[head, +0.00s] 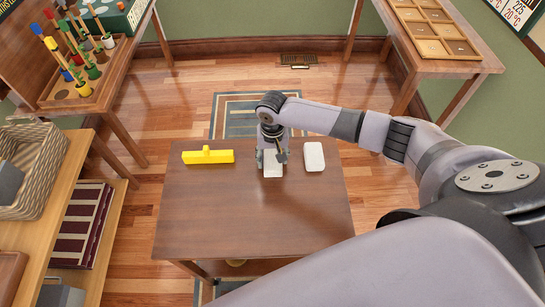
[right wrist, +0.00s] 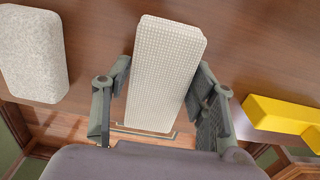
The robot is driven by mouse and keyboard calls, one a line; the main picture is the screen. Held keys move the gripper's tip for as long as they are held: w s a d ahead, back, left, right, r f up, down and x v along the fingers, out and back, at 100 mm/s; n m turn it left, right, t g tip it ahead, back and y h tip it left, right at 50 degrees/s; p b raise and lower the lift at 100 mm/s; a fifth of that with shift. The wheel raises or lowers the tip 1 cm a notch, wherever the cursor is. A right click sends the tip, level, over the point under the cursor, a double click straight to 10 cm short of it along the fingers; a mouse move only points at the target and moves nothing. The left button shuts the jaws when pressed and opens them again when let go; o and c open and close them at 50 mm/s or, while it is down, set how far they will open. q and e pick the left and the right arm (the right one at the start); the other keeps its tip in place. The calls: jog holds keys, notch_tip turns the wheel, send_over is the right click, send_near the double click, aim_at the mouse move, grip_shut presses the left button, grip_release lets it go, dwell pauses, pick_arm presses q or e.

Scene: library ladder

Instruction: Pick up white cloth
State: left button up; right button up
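The white cloth (right wrist: 165,70) is a folded, waffle-textured block lying on the brown table (head: 250,215). In the head view the cloth (head: 273,171) is partly hidden under my right gripper (head: 272,157). In the right wrist view my right gripper (right wrist: 163,75) has its fingers apart, one on each side of the cloth, with narrow gaps showing. I see no firm grip on it. My left gripper is not in view.
A pale speckled block (head: 314,157) lies right of the cloth and shows in the right wrist view (right wrist: 32,50). A yellow T-shaped tool (head: 208,155) lies to the left. The table's near part is clear. A wicker basket (head: 35,165) stands on shelving at left.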

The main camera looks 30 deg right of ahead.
aim_at(273, 157)
jog(key=c, duration=0.6)
jog(key=shift+r, duration=0.1)
notch_tip(273, 157, up, 20)
jog(key=shift+b, duration=0.35)
